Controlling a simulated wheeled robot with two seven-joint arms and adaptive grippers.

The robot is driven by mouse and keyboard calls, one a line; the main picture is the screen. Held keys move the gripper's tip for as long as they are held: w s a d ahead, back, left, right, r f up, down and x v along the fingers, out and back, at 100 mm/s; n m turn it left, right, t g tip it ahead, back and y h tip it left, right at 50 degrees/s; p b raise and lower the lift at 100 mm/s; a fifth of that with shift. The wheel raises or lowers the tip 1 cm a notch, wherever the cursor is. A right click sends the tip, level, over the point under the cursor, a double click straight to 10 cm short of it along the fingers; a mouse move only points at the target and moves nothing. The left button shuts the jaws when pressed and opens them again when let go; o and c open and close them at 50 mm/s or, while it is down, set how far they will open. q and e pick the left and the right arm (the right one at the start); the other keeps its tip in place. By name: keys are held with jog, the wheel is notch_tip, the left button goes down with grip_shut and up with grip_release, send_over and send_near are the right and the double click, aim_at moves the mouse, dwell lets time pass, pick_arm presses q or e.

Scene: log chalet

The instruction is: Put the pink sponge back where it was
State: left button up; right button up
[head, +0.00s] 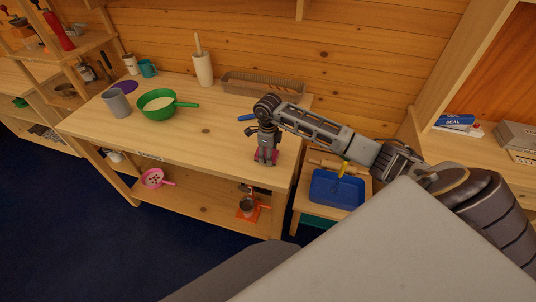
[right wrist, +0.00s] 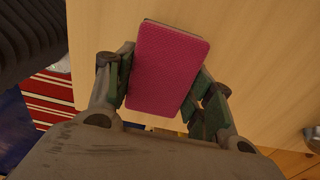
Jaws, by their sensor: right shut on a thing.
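The pink sponge (right wrist: 170,68) is between the two fingers of my right gripper (right wrist: 164,90) in the right wrist view. The fingers are shut on its sides, and the wooden tabletop is beyond it. In the head view my right gripper (head: 266,157) points down over the right end of the wooden table (head: 205,131), with a little pink of the sponge showing at its fingertips. I cannot tell whether the sponge touches the tabletop. My left gripper is not in view.
On the table stand a green pan (head: 157,105), a grey cup (head: 116,103), a white crock (head: 203,69) and a wicker tray (head: 262,86). A blue dustpan (head: 336,189) is on a low stand at the right.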

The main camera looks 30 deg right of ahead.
jog(key=shift+f, duration=0.4)
jog(key=shift+f, duration=0.2)
jog(key=o, duration=0.9)
jog(key=shift+r, duration=0.2)
jog(key=shift+r, duration=0.15)
notch_tip(320, 180, up, 12)
jog(key=b, duration=0.2)
dwell(0.6)
